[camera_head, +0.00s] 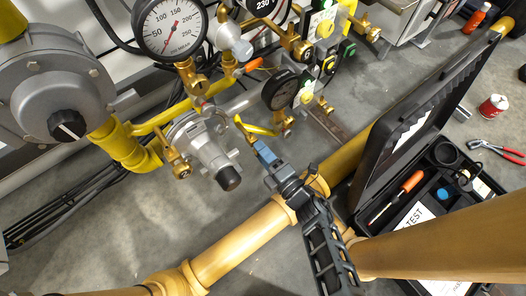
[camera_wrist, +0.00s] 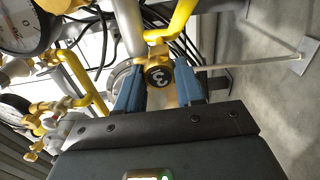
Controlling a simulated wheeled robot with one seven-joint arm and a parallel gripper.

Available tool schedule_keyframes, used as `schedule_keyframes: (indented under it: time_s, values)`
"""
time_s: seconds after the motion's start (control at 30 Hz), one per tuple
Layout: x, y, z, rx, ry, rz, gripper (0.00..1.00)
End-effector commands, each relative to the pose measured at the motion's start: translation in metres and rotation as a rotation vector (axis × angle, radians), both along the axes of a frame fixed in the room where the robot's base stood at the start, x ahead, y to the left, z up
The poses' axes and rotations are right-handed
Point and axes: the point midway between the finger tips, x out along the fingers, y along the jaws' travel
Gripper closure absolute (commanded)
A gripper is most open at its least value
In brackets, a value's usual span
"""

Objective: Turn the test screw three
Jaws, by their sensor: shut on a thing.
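The test screw three (camera_wrist: 158,77) shows in the wrist view as a brass piece with a dark round face marked 3, which looks turned in the picture. My gripper (camera_wrist: 157,90) has its two blue fingers on either side of the brass piece and is shut on it. In the head view, my gripper (camera_head: 262,152) reaches up from below to the yellow lever and pipe fittings near the middle. The screw itself is hard to make out there, largely hidden by the fingers.
A pressure gauge (camera_head: 172,28) and a smaller dark gauge (camera_head: 281,90) stand close above. A grey regulator (camera_head: 212,150) is just left of my gripper. A thick yellow pipe (camera_head: 240,243) runs below. An open black case (camera_head: 372,165) stands to the right.

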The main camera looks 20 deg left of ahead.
Motion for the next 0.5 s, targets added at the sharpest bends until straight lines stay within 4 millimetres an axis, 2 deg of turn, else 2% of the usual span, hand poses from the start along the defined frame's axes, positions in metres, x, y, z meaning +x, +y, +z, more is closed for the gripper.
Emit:
schedule_keyframes:
  time_s: [0.5]
  values:
    - [-0.001,-0.0006,-0.0021,-0.191,-0.319,0.0,0.94]
